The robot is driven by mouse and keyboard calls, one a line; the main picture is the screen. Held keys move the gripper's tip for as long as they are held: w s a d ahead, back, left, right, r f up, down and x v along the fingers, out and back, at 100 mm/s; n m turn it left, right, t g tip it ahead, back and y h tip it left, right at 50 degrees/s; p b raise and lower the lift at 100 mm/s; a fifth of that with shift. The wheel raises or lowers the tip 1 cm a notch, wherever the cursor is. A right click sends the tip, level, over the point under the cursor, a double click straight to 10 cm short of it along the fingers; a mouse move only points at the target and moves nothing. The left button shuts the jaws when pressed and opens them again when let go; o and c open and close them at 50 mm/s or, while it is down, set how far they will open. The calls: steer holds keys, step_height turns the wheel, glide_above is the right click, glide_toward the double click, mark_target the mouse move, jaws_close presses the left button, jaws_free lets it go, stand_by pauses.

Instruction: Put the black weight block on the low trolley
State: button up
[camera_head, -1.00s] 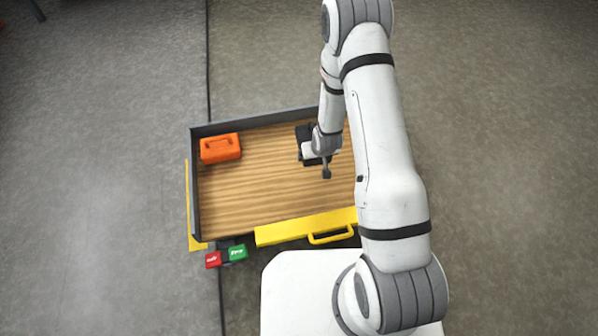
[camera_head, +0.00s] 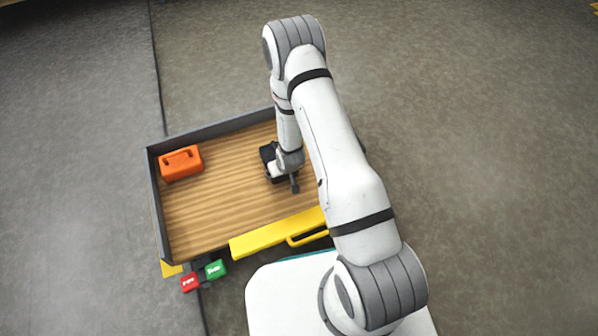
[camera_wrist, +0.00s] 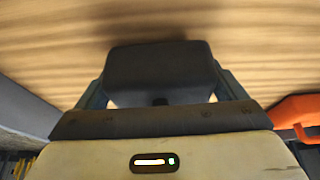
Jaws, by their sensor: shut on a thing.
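The black weight block (camera_wrist: 160,72) is between the fingers of my gripper (camera_wrist: 160,98) in the wrist view, and my gripper is shut on it. In the head view the block (camera_head: 267,153) shows as a dark shape partly hidden behind my wrist. It is over the wood-grain deck (camera_head: 215,215) of a low bed with grey side walls. I cannot tell whether the block touches the deck. This bed looks like the low trolley, but its wheels are not visible and its right end is hidden behind my arm.
An orange box with a handle (camera_head: 181,164) stands in the deck's back left corner. A yellow bar with a handle (camera_head: 272,236) runs along the front. Red (camera_head: 190,282) and green (camera_head: 215,269) buttons sit at the front left corner. The floor left and right is clear.

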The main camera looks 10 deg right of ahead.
steer(key=shift+w+f, duration=0.1)
steer(key=shift+f, duration=0.5)
steer(key=shift+f, duration=0.1)
steer(key=o, duration=1.4)
steer(key=shift+c, duration=0.2)
